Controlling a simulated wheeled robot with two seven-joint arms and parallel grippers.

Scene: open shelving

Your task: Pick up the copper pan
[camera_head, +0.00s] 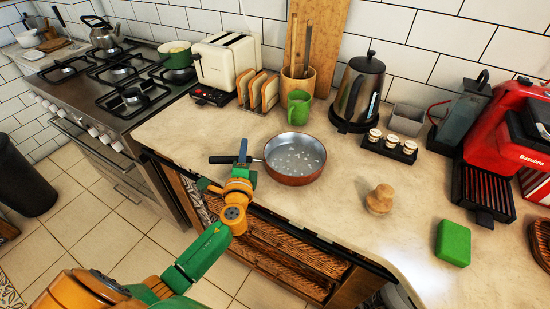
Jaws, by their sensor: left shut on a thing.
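My left gripper (242,158) is shut on the handle near the pan's body, coming from the counter's front edge. Whether the pan's base touches the counter or is slightly raised, I cannot tell. My right gripper is not in view.
A wooden piece (380,199) and a green block (453,243) lie to the right. The gas stove (120,85) is at left. Counter just right of the pan is clear.

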